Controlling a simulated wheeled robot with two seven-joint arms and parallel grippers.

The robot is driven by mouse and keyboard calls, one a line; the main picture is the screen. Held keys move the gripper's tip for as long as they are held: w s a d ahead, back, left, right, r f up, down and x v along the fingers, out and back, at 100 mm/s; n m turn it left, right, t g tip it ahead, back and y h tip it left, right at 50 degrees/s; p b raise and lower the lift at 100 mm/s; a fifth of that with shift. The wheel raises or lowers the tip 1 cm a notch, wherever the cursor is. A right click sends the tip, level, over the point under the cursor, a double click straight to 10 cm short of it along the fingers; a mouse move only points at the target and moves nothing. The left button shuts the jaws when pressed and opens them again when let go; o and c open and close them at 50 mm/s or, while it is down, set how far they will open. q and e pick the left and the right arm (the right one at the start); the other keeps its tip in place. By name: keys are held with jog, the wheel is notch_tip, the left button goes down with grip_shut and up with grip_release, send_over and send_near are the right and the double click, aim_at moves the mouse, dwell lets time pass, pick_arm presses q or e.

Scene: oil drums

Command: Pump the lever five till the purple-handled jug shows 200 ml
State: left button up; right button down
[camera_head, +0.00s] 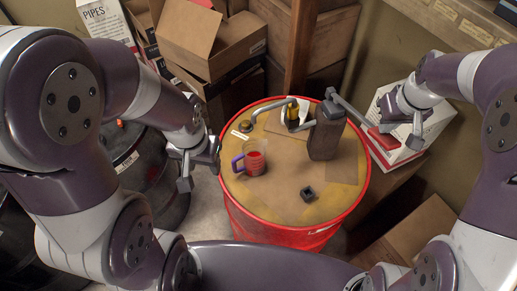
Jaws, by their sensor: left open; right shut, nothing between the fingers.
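The jug (254,161) with a purple handle stands upright on the drum top, with red liquid in it. Its markings are too small to read. The pump (293,115) has a yellow body and a grey spout pipe that reaches left, ending behind the jug. A grey lever (350,108) slants down to the right to a red grip (383,139) past the drum's rim. My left gripper (199,172) is open and empty, left of the jug and apart from it. My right gripper (403,135) is shut and empty beside the red grip; I cannot tell if they touch.
The red drum (298,233) has a tan top. A dark canister (325,132) stands right of the pump, and a small black square piece (308,194) lies at the front. Cardboard boxes (208,42) are behind left, a white box (437,121) at right, black drums (165,185) at left.

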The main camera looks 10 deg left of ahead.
jog(key=shift+r, duration=0.8)
jog(key=shift+s+f, duration=0.15)
jog(key=shift+f+b, duration=0.9)
jog(key=shift+f, duration=0.1)
pick_arm(q)
jog(key=shift+s+f, duration=0.1)
jog(key=shift+f, duration=0.1)
pick_arm(e)
jog(key=shift+r, duration=0.1)
pick_arm(q)
jog(key=shift+r+p, duration=0.75)
jog(key=shift+p, duration=0.05)
pick_arm(e)
jog(key=shift+r, duration=0.9)
pick_arm(q)
notch_tip(320, 180, up, 4)
jog(key=p, duration=0.4)
pick_arm(e)
notch_tip(320, 180, up, 5)
